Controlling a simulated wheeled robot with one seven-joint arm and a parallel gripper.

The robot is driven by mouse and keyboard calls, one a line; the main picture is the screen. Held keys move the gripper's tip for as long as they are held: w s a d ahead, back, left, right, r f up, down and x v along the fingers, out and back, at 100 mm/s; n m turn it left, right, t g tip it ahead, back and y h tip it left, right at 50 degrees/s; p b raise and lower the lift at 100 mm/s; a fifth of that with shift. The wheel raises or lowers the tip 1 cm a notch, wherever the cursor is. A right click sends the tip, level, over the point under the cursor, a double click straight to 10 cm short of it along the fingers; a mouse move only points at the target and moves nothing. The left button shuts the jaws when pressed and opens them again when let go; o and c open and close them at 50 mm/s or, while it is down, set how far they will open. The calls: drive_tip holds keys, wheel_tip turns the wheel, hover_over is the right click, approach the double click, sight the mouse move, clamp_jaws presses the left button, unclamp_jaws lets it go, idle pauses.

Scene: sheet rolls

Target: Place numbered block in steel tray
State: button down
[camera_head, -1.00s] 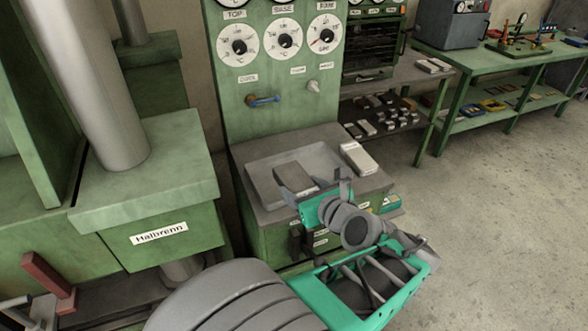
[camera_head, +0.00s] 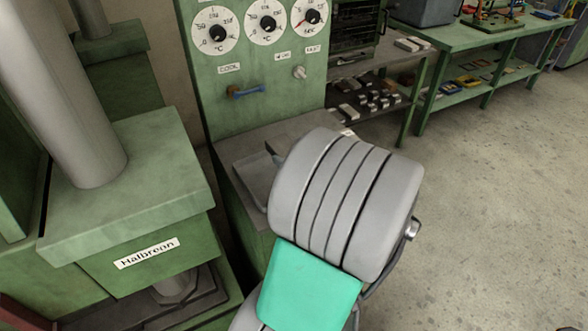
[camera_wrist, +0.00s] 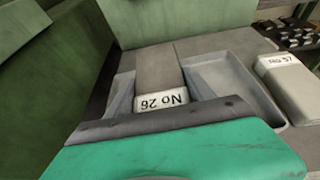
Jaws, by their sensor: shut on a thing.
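A grey block with a white end marked "No 26" (camera_wrist: 163,100) shows upside down in the wrist view, at or just above the steel tray. The steel tray (camera_wrist: 235,82) shows to both sides of the block, with a raised rim. I cannot tell whether the block touches its floor.
A pale block marked "No 37" (camera_wrist: 288,82) lies right of the tray on the green machine's ledge. A shelf of several small blocks (camera_head: 370,98) stands behind. Open floor (camera_head: 490,200) lies to the right.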

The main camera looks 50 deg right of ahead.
drive_tip(key=d+f, duration=0.1)
drive_tip(key=w+d+f, duration=0.1)
drive_tip(key=f, duration=0.1)
drive_tip(key=shift+w+d+f, duration=0.2)
wheel_tip(320, 180, down, 3)
drive_tip(key=shift+d+r+b, duration=0.1)
drive_tip(key=shift+r+b, duration=0.05)
drive_tip(key=shift+b, duration=0.25)
drive_tip(key=shift+f, duration=0.3)
drive_tip(key=shift+c, duration=1.9)
unclamp_jaws()
drive_tip(key=shift+f, duration=0.1)
